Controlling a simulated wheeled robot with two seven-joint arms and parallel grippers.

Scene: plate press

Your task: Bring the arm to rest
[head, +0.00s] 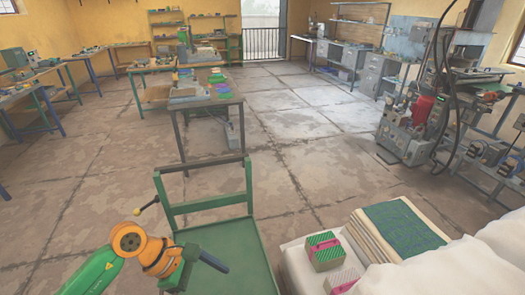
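My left arm comes in from the bottom left, green with orange joints. Its dark gripper end (213,262) is over the green seat of a chair-like metal stand (235,240). The gripper is small and seen edge-on, so I cannot tell whether its fingers are open or shut. I see nothing clearly held in it. My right gripper is not in view. A stack of sheets or plates with a green patterned top (400,225) lies on a white surface (300,268) at the lower right.
A block with green and pink parts (324,250) and a pink-and-white one (343,280) sit beside the stack. A dark rod with a yellow end (139,210) sticks up near my arm. A worktable (195,102) stands beyond; machines (410,130) stand right.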

